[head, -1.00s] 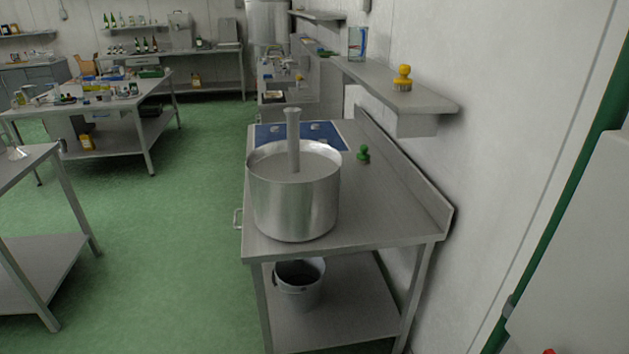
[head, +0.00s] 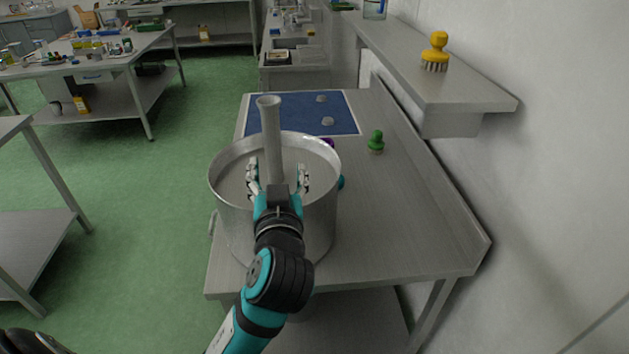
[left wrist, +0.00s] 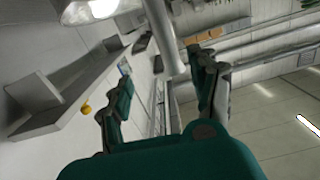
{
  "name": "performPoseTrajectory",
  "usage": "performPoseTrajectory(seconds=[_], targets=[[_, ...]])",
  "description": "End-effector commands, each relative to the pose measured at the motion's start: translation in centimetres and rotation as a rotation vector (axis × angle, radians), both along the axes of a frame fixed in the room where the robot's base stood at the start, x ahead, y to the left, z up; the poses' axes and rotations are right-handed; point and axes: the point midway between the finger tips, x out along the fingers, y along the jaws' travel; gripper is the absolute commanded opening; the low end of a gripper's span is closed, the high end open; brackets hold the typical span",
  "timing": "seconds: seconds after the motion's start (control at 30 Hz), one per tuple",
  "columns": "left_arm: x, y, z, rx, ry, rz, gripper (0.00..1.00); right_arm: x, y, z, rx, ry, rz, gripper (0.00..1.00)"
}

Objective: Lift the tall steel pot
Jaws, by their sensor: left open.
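The big steel pot (head: 232,225) stands upright on the near left part of the steel table. A tall narrow grey tube (head: 271,135) with a flared top rises out of its opening. My left gripper (head: 278,173) is open over the pot's opening, its fingers on either side of the tube's lower visible part. Contact with the tube cannot be told. In the left wrist view the tube (left wrist: 165,40) runs up between and beyond the open fingers (left wrist: 160,72). My left arm hides part of the pot's front wall. My right gripper is not in view.
A blue mat (head: 292,112) lies behind the pot. A green-topped stamp-like object (head: 376,142) stands to its right; small purple and teal things peek out beside the pot. The table's right part (head: 400,225) is bare. A wall shelf (head: 425,85) holds a yellow brush (head: 435,52).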

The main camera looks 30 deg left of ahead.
Motion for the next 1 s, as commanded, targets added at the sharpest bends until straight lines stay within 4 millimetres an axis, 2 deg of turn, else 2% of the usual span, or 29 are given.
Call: performPoseTrajectory(seconds=[0.07, 0.17, 0.5, 0.7, 0.87, 1.0], targets=[[-1.0, 0.5, 1.4, -0.020, -0.040, 0.017, 0.62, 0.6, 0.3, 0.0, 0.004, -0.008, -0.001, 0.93], [-0.7, 1.1, 2.0, -0.023, -0.052, 0.026, 0.62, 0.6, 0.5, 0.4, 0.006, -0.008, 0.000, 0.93], [5.3, 5.0, 2.2, -0.019, -0.050, 0.027, 0.62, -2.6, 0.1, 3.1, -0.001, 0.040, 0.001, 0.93], [8.2, 6.7, 1.9, -0.022, -0.049, 0.023, 0.62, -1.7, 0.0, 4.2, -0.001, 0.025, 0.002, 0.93], [9.0, 7.2, 1.7, -0.025, -0.050, 0.023, 0.62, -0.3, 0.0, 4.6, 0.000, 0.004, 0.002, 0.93], [10.1, 8.1, 1.9, -0.019, -0.047, 0.025, 0.62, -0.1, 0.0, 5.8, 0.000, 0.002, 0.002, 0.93]])
